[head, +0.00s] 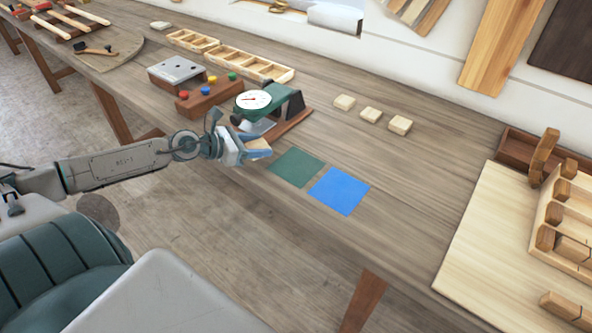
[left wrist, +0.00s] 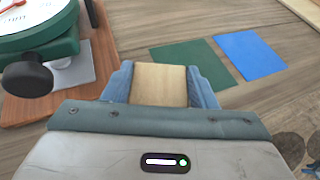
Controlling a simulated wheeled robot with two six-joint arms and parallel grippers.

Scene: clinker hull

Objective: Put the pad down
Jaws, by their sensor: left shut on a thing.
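My left gripper (head: 257,150) is shut on a small pale wooden pad (left wrist: 160,84), which sits between its two blue-grey fingers in the left wrist view. The pad also shows at the fingertips in the head view (head: 258,144). The gripper is at the table's front edge, left of a flat green square (head: 297,167) and in front of a green dial gauge (head: 267,104). A flat blue square (head: 339,191) lies right of the green one. Both squares are bare. I cannot tell the pad's height above the table. My right gripper is not in view.
Three loose wooden blocks (head: 371,115) lie behind the squares. The gauge stands on a brown base (head: 288,128); a wooden holder with coloured knobs (head: 209,98) is left of it. A pale board (head: 482,240) with wooden racks lies at the right. The wooden tabletop (head: 410,180) between is clear.

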